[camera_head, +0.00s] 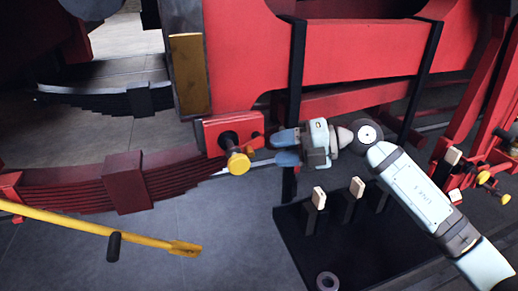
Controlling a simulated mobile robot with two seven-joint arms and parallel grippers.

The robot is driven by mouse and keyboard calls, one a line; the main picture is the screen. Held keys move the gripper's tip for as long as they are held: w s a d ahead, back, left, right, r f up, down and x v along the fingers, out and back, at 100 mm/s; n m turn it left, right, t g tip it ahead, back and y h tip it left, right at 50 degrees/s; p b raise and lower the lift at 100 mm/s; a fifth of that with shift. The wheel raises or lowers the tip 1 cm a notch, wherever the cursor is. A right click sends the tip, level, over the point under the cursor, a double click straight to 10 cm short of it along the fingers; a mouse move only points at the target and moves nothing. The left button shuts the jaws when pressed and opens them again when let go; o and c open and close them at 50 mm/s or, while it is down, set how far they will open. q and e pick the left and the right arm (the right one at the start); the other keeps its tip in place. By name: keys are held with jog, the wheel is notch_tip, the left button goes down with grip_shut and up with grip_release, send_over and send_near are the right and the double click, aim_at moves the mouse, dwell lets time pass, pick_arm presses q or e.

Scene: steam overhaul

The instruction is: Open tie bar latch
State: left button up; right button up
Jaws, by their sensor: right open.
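My right gripper (274,148) reaches in from the right with its blue-grey fingers pointing left. They are apart, with nothing seen between them. Just left of the fingertips is a red block (222,128) with a dark round boss and a yellow round-ended knob (238,163). The fingers look close to the knob, but I cannot tell whether they touch it. No part is clearly recognisable as the tie bar latch; this knob and block may belong to it. My left gripper is not in view.
A red leaf spring (122,182) runs left of the block. A long yellow bar (60,217) with a dark grip crosses the lower left. A black plate (340,240) with pale-topped pegs lies below my right arm. Red frame beams (355,45) stand behind; grey floor is open at lower left.

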aim_at(253, 149)
jog(key=x, duration=0.5)
jog(key=shift+a+p, duration=0.15)
jog(key=shift+p, duration=0.15)
grip_shut()
